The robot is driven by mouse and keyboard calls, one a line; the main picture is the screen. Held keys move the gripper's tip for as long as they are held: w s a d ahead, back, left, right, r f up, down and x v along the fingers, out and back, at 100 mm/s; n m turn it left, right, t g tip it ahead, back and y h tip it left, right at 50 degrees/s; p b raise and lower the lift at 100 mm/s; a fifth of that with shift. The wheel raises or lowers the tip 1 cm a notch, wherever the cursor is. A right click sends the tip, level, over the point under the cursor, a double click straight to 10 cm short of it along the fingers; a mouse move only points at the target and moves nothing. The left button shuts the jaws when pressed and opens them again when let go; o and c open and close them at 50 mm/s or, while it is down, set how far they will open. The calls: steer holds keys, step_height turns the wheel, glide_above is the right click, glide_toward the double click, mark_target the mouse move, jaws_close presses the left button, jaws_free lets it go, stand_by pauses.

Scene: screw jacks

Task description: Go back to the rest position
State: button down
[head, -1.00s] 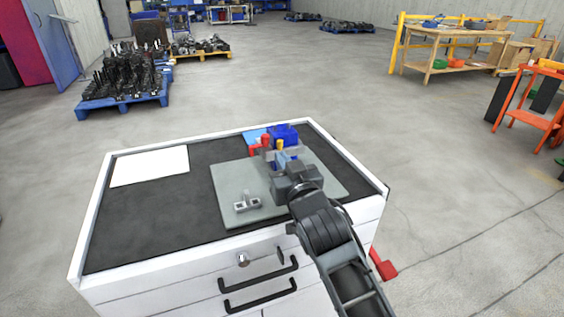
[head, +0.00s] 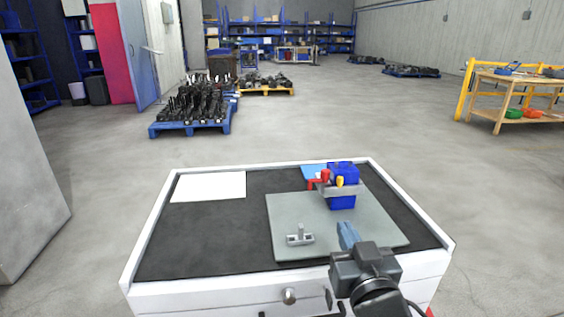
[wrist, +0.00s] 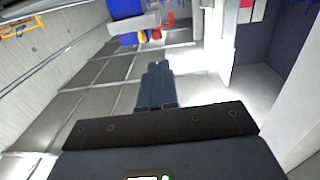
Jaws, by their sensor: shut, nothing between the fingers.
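My gripper (head: 347,235) is at the front right edge of the workbench in the head view, with its blue-grey fingers together and nothing between them. The closed fingers also show in the wrist view (wrist: 155,85). The gripper is in front of a blue screw jack (head: 342,200), apart from it. The jack stands on a grey plate (head: 300,248) with a grey bracket around it and red and yellow parts at its top. A small grey metal fixture (head: 300,237) stands on the plate's left part.
The white-rimmed workbench has a dark mat (head: 215,240), a white sheet (head: 209,187) and a drawer knob (head: 289,296). Beyond are a blue pallet (head: 190,126) of dark parts and a wooden table (head: 510,95). A grey block (head: 25,190) stands at left. The floor between is open.

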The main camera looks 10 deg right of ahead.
steer(key=s+d+f+n+g+y, duration=0.1)
steer(key=s+f, duration=0.4)
steer(key=s, duration=0.5)
steer(key=s+d+f+g+y, duration=0.1)
steer(key=s+f, duration=0.4)
steer(key=s, duration=0.5)
steer(key=s+d+r, duration=0.1)
steer(key=s+r, duration=0.1)
steer(key=s, duration=0.8)
steer(key=s+d+r+g+h, duration=0.1)
steer(key=s+r, duration=0.1)
steer(key=s, duration=0.9)
steer(key=shift+m, duration=0.3)
steer(key=c, duration=1.8)
jaws_free()
steer(key=shift+s+d, duration=0.1)
steer(key=shift+c, duration=0.2)
